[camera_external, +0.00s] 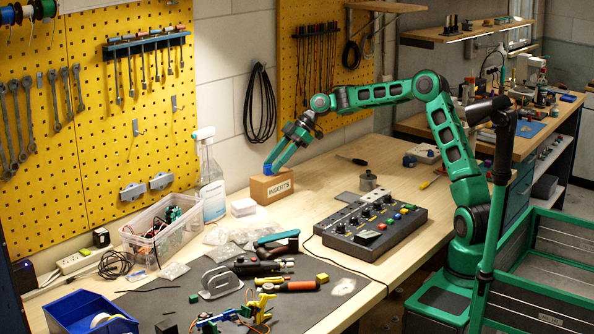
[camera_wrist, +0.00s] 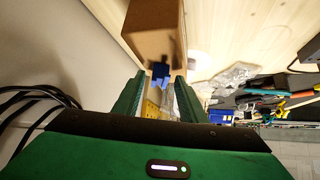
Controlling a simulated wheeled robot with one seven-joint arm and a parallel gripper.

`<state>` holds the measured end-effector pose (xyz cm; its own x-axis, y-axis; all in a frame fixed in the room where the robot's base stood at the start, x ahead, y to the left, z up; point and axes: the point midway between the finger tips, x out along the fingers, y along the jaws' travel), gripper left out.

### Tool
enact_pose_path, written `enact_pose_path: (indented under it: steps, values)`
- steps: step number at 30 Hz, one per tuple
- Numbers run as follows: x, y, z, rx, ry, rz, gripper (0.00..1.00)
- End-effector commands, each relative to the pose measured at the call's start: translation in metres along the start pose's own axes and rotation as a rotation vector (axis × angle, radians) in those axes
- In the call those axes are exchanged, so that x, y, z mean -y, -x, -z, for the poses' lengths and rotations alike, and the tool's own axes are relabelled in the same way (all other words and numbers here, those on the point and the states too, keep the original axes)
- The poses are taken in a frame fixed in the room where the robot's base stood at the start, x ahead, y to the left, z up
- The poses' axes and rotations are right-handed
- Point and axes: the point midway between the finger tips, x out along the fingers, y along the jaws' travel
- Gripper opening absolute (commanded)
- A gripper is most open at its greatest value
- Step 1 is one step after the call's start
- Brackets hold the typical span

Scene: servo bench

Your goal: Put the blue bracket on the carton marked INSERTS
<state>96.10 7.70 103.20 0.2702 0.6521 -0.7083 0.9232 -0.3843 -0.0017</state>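The carton marked INSERTS (camera_external: 279,190) is a brown box standing on the bench near the wall. It also shows at the top of the wrist view (camera_wrist: 152,22). The blue bracket (camera_wrist: 160,71) is small and sits at the near edge of the carton's top in the wrist view. In the external view, the blue bracket (camera_external: 267,169) shows at the carton's upper left corner, just below my fingertips. My gripper (camera_wrist: 160,76) points down at the carton, with its green fingers apart on either side of the bracket. Gaps show between bracket and fingers. My gripper (camera_external: 272,164) partly hides the bracket there.
A spray bottle (camera_external: 211,180) and a clear bin (camera_external: 161,232) stand left of the carton. A control box with knobs (camera_external: 366,229) is to its right.

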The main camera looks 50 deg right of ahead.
Motion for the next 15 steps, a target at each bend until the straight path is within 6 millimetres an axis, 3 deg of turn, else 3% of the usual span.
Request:
enact_pose_path:
  steps: [15]
  values:
    - [-0.001, 0.091, -0.001, 0.001, 0.000, -0.005, 0.38]
